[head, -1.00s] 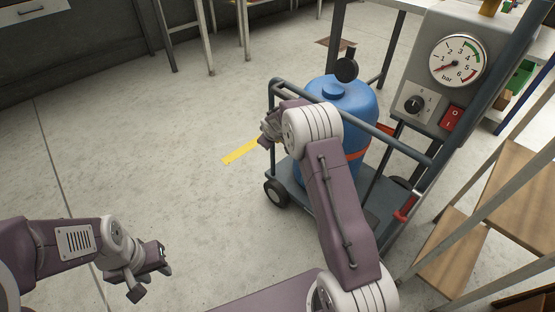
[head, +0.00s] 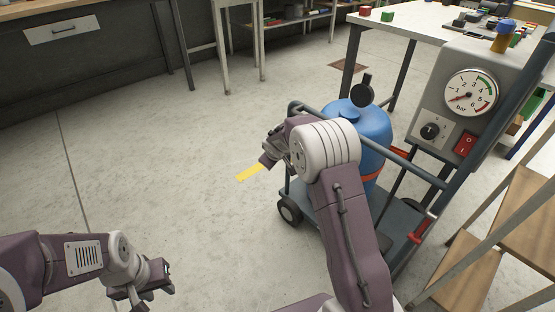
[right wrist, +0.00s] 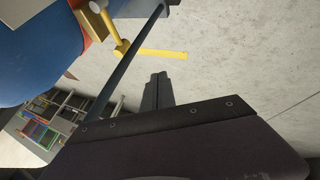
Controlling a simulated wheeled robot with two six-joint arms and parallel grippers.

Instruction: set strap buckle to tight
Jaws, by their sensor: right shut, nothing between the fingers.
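A blue tank (head: 365,130) stands on a grey cart with an orange strap (head: 372,176) around it. My right gripper (right wrist: 158,77) is shut and empty, apart from the yellow bar. In the head view my right arm hides much of the buckle side. My left gripper (head: 155,287) hangs over bare floor, away from the cart.
The cart's frame rail (head: 402,162) runs close to my right arm and crosses the right wrist view as a dark bar (right wrist: 125,62). A panel with a gauge (head: 471,93), a knob and a red switch stands right. Wooden shelving (head: 530,212) is nearby. The left floor is clear.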

